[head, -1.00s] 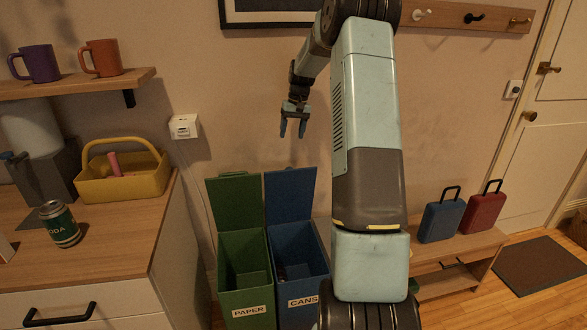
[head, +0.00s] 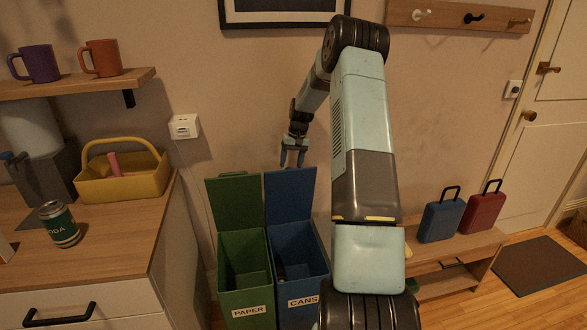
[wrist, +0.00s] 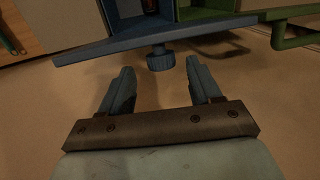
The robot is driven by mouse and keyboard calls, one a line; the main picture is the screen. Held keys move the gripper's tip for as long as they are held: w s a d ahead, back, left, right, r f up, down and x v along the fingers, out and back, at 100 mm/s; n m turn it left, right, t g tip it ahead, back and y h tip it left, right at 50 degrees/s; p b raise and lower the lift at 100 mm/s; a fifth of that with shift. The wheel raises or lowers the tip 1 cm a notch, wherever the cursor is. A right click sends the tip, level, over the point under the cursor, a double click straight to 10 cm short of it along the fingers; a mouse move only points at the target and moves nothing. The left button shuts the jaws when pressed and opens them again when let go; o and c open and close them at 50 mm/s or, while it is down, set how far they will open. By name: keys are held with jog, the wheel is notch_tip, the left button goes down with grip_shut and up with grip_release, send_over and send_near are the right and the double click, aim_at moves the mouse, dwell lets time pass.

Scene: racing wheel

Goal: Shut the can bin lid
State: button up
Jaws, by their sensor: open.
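The can bin (head: 298,262) is blue, labelled CANS, and stands on the floor in the head view. Its blue lid (head: 291,195) stands up open at the back. In the wrist view the lid's edge (wrist: 100,48) crosses the top, with a round blue knob (wrist: 160,62) sticking out from it. My gripper (head: 292,165) is open and empty, pointing down at the lid's top edge. In the wrist view my fingertips (wrist: 160,78) are either side of the knob in the picture; I cannot tell whether they touch anything.
The green paper bin (head: 245,270) stands close on the left, its lid (head: 234,203) also up; its green handle (wrist: 285,38) shows in the wrist view. A wooden counter (head: 120,225) is farther left. A bench (head: 465,255) with two cases stands right. The wall is close behind.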

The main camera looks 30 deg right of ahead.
jog(key=shift+w+a+f, duration=0.1)
jog(key=shift+a+f, duration=0.1)
jog(key=shift+f, duration=0.6)
jog(key=shift+a+f, duration=0.15)
jog(key=shift+f, duration=0.65)
jog(key=shift+c, duration=0.4)
jog(key=shift+d, duration=0.1)
grip_shut()
